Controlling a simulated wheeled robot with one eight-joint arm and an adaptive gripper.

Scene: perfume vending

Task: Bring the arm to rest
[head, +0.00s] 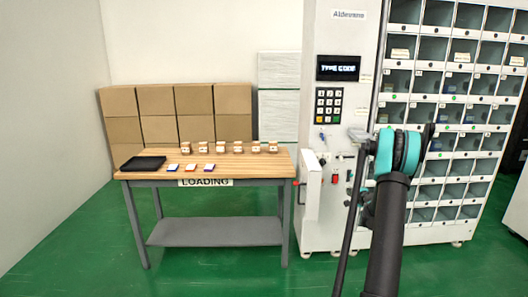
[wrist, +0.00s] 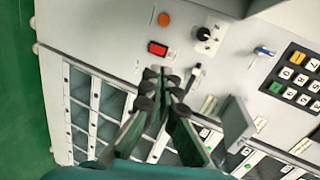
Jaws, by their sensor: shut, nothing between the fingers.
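My gripper (wrist: 165,85) shows in the wrist view with its dark fingers together and nothing between them. It is in front of the white vending machine's control panel, which appears turned sideways. I cannot tell how far the fingertips are from the panel. In the head view my dark arm with its teal joint (head: 398,152) stands raised at the right, in front of the vending machine (head: 340,105). My gripper's fingers cannot be made out clearly there.
A wooden-topped loading table (head: 240,165) stands at the left with a row of small boxes, several coloured cards and a black tray (head: 143,163). Cardboard boxes (head: 175,120) are stacked behind. The machine has a keypad (head: 328,106) and glazed compartments. Green floor in front is clear.

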